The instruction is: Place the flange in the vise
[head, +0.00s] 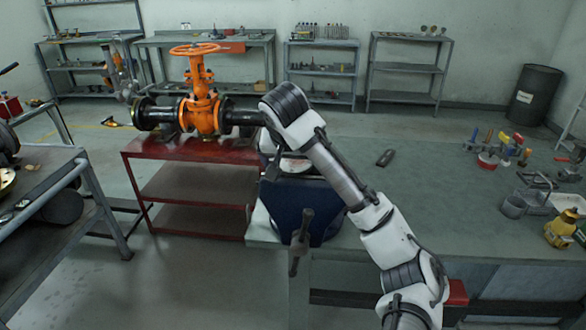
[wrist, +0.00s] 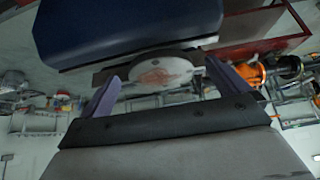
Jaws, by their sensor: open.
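The blue vise (head: 322,203) stands at the left end of the grey-green workbench, its handle hanging at the front. A pale round flange with a reddish patch (head: 295,166) shows at the top of the vise, partly hidden by my arm. In the wrist view the flange (wrist: 160,74) is against the grey jaw edge of the blue vise (wrist: 130,22). Whether the vise jaws grip it cannot be told. My gripper (wrist: 164,82) is open, with one purple finger on each side of the flange. In the head view my arm and the vise hide the fingers.
An orange gate valve (head: 203,105) on dark pipe stands on a red table (head: 190,150) left of the vise. A dark tool (head: 385,158) lies on the bench (head: 420,205), whose middle is mostly clear. Several tools and containers crowd its right end. Shelves line the wall.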

